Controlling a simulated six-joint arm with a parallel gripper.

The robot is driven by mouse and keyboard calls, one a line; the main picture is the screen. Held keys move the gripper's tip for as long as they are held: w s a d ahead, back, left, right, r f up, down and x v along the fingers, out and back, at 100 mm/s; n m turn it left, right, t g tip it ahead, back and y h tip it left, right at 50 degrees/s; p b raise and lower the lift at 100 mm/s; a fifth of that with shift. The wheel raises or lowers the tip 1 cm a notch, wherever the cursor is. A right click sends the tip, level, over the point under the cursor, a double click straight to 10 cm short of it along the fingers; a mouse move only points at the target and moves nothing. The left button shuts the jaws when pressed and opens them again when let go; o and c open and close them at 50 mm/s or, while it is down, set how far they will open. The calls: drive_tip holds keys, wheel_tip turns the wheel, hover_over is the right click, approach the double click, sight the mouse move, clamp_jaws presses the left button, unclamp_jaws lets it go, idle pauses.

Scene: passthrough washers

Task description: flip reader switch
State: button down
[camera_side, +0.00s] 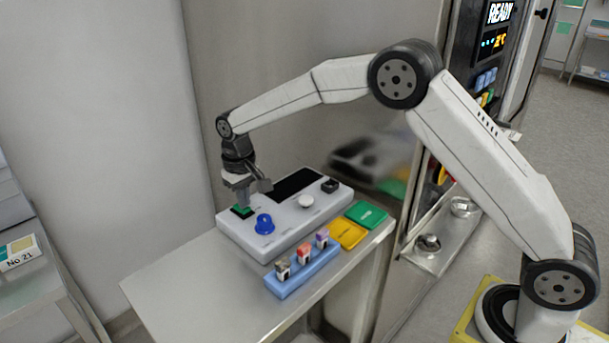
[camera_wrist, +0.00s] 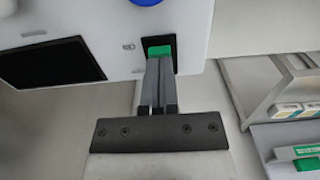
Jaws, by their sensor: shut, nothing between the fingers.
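The reader (camera_side: 283,235) is a white box with a dark screen, standing on a metal table. Its green rocker switch (camera_side: 240,211) sits in a dark frame at the left end. My gripper (camera_side: 244,204) points down over the switch, fingers shut and empty. In the wrist view the closed fingertips (camera_wrist: 159,62) are at the edge of the green switch (camera_wrist: 160,51) and cover part of it. I cannot tell whether they touch it or which way it is tilted.
A blue knob (camera_side: 264,223) stands close to the switch. A white knob (camera_side: 306,201) and a black one (camera_side: 330,185) are farther right. In front is a blue rack (camera_side: 303,271) with small coloured-top vials. Yellow (camera_side: 347,233) and green (camera_side: 366,214) pads lie at the right.

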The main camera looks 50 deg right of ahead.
sight(251, 213)
drive_tip(key=shift+f, duration=0.45)
idle(0.4)
drive_tip(key=shift+r, duration=3.55)
drive_tip(key=shift+s+d, duration=0.1)
drive_tip(key=shift+t, duration=0.7)
drive_tip(key=s+d+f, duration=0.1)
drive_tip(key=s+d, duration=0.1)
drive_tip(key=s, duration=0.2)
drive_tip(key=s+d, duration=0.2)
drive_tip(key=s, duration=0.2)
drive_tip(key=s+d+f, duration=0.1)
drive_tip(key=s+d, duration=0.1)
drive_tip(key=s, duration=0.1)
drive_tip(key=shift+s+f, duration=0.3)
drive_tip(key=shift+s, duration=0.1)
drive_tip(key=s+d+f, duration=0.1)
drive_tip(key=s+f, duration=0.1)
drive_tip(key=s, duration=0.5)
drive_tip(key=s+d+f+t, duration=0.1)
drive_tip(key=s+d+f, duration=0.1)
drive_tip(key=s, duration=0.6)
drive_tip(key=shift+d, duration=0.25)
